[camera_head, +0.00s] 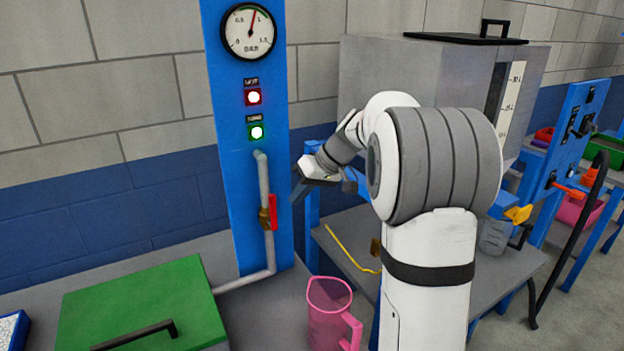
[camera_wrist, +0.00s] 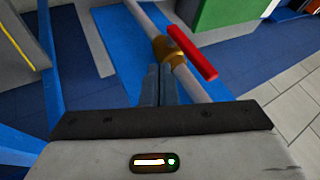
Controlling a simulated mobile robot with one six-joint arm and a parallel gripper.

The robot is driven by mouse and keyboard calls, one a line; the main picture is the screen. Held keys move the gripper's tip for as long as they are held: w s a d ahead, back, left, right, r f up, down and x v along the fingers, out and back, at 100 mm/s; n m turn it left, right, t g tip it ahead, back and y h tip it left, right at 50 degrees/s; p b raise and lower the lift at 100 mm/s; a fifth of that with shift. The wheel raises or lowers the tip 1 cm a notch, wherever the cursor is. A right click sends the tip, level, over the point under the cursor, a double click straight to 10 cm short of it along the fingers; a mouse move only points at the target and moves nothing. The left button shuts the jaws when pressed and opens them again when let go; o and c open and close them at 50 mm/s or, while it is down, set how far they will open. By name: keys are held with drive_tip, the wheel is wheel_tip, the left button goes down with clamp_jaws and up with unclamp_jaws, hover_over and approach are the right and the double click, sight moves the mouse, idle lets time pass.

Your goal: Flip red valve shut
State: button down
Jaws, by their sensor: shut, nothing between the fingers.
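The red valve handle (camera_head: 272,212) sits on a brass valve body (camera_head: 264,219) on a grey pipe (camera_head: 264,175), in front of a blue panel. The handle stands upright, roughly in line with the pipe. In the wrist view the red handle (camera_wrist: 194,54) lies beside the pipe, right of my fingertips, and the brass body (camera_wrist: 167,48) is just beyond them. My gripper (camera_head: 297,192) is right of the handle in the head view, a little higher, with a visible gap. In the wrist view my gripper's fingers (camera_wrist: 160,84) are together and empty.
A pressure gauge (camera_head: 249,32), red lamp (camera_head: 254,97) and green lamp (camera_head: 256,132) are on the panel above. A green lid (camera_head: 140,300) with a dark handle and a pink jug (camera_head: 328,300) stand below. A grey tank (camera_head: 410,80) is behind my arm.

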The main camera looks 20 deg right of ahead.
sight(272, 211)
drive_tip(key=a, duration=0.3)
drive_tip(key=shift+s+r, duration=0.15)
drive_tip(key=shift+s, duration=0.25)
